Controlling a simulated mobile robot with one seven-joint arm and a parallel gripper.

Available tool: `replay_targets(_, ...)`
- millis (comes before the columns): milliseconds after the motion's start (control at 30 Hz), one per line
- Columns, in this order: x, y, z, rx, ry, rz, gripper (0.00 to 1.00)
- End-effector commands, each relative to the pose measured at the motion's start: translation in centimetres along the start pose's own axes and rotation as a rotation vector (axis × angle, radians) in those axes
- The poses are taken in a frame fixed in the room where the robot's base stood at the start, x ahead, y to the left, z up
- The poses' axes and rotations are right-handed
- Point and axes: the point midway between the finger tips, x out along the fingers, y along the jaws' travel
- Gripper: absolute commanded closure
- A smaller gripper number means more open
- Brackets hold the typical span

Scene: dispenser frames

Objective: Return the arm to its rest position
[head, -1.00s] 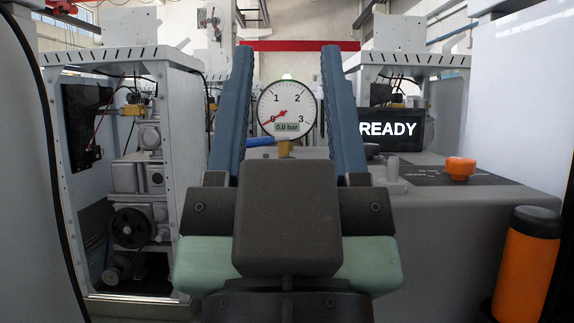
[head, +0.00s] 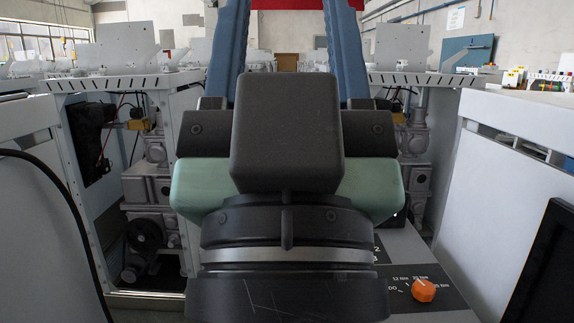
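My gripper (head: 289,35) is raised in the middle of the head view. Its two blue fingers stand wide apart and point up, with their tips at or past the top edge. Nothing shows between them but the far background, so it is open and empty. Its dark block and green-sided body fill the centre, and my dark wrist below reaches the bottom edge. No object is in its grasp.
An open grey cabinet (head: 70,190) with pumps and a black wheel stands at the left. A console with an orange knob (head: 423,290) lies at lower right. A white cabinet (head: 490,190) with a dark screen (head: 540,260) stands at the right.

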Motion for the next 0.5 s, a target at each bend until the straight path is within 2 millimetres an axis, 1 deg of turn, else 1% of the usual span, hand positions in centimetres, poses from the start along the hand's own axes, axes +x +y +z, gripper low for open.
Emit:
replay_targets(33, 2.4, 0.0, -2.3, 0.0, 0.0, 0.0, 0.45)
replay_targets(500, 12.7, 0.0, -12.1, 0.001, 0.0, -0.001, 0.45)
